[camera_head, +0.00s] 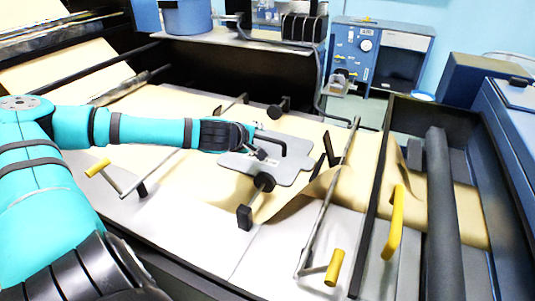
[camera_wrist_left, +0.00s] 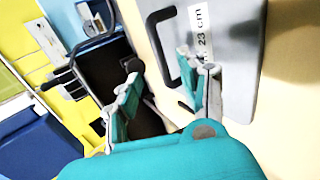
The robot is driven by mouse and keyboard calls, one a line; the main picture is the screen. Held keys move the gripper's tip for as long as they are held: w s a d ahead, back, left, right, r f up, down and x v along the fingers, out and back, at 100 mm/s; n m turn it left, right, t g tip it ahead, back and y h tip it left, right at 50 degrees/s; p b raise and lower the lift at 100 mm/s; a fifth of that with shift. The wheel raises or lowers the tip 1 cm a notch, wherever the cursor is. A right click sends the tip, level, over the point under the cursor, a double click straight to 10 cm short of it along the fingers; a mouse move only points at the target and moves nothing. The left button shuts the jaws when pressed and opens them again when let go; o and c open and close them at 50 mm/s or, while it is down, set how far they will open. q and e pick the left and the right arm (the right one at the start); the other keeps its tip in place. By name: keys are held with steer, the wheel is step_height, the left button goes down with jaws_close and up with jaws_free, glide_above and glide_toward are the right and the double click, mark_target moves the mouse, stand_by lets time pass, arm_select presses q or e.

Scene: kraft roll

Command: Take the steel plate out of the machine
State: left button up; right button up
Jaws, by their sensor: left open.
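The steel plate (camera_head: 288,172) is a grey flat sheet with rounded corners, lying on the kraft paper in the middle of the machine bed. It has a black bar handle (camera_head: 275,137). In the left wrist view the plate (camera_wrist_left: 243,75) carries a white label with "23 cm", and its black handle (camera_wrist_left: 152,42) stands at its edge. My left gripper (camera_head: 258,148) is over the plate's left part, close to the handle. In the left wrist view its fingers (camera_wrist_left: 165,90) are apart, with nothing clearly between them. My right gripper is not in view.
Kraft paper (camera_head: 190,190) runs across the bed. Rods with yellow grips (camera_head: 335,268) and black clamps (camera_head: 245,217) surround the plate. A dark roller (camera_head: 450,220) is at the right. A blue cabinet (camera_head: 360,55) and a bench with a blue pot (camera_head: 187,18) stand behind.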

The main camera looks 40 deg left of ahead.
mark_target(268, 140)
arm_select(q)
steer(key=shift+w+a+f, duration=0.15)
steer(key=shift+w+f, duration=0.1)
steer(key=shift+f, duration=0.1)
steer(key=shift+w+a, duration=0.2)
steer(key=shift+w, duration=0.2)
steer(key=shift+w+f, duration=0.5)
steer(key=shift+w, duration=0.05)
steer(key=shift+w+a+f, duration=0.1)
steer(key=shift+w, duration=0.25)
steer(key=p+x, duration=0.2)
steer(key=x, duration=0.2)
steer(key=shift+f, duration=0.1)
steer(key=shift+w+f, duration=0.2)
steer(key=shift+f, duration=0.05)
jaws_close()
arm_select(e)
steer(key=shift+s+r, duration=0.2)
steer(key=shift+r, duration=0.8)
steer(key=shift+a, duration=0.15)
